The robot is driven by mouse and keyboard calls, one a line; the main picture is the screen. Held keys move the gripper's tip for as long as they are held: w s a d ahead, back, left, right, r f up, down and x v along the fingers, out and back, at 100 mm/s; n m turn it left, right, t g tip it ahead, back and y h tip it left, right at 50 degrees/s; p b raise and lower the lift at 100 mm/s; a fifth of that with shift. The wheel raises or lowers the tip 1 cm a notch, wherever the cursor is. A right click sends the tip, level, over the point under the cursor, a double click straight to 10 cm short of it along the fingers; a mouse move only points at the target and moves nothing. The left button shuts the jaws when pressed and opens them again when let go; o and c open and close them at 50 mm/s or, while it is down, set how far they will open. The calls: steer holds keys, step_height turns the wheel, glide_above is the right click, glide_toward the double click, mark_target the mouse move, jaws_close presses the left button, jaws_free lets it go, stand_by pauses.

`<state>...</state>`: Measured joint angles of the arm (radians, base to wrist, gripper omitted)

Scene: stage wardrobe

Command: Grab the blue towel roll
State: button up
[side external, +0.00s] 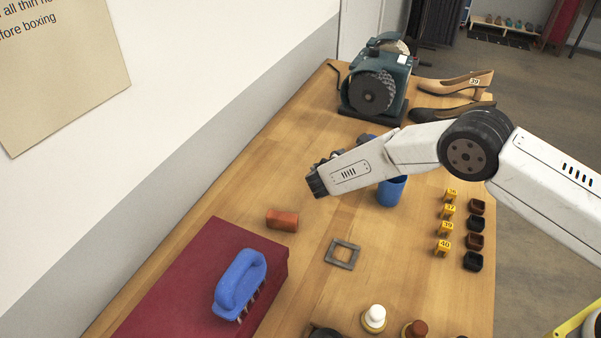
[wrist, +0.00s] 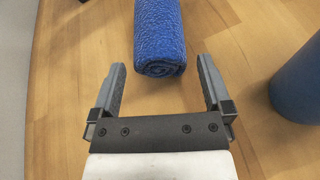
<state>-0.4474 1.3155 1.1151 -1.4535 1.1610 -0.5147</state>
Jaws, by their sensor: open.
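The blue towel roll (wrist: 160,35) lies on the wooden table at the top middle of the wrist view, with its spiral end facing my gripper (wrist: 161,63). My gripper is open and empty. Its two fingers stand on either side of the roll's near end, with a gap on both sides, and the roll's far end is cut off by the frame. The fingers are mostly hidden there.
A blue cylinder (wrist: 300,85) stands right of the roll; it also shows below my arm (side external: 392,191). A green grinding machine (side external: 377,85) and heeled shoes (side external: 455,83) are behind. A brick-red block (side external: 282,220), grey square frame (side external: 342,253) and blue-handled brush (side external: 240,282) sit nearer.

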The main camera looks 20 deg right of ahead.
steer(key=shift+x, duration=2.55)
steer(key=shift+r, duration=0.1)
steer(key=c, duration=1)
steer(key=shift+o, duration=0.2)
steer(key=shift+r, duration=0.1)
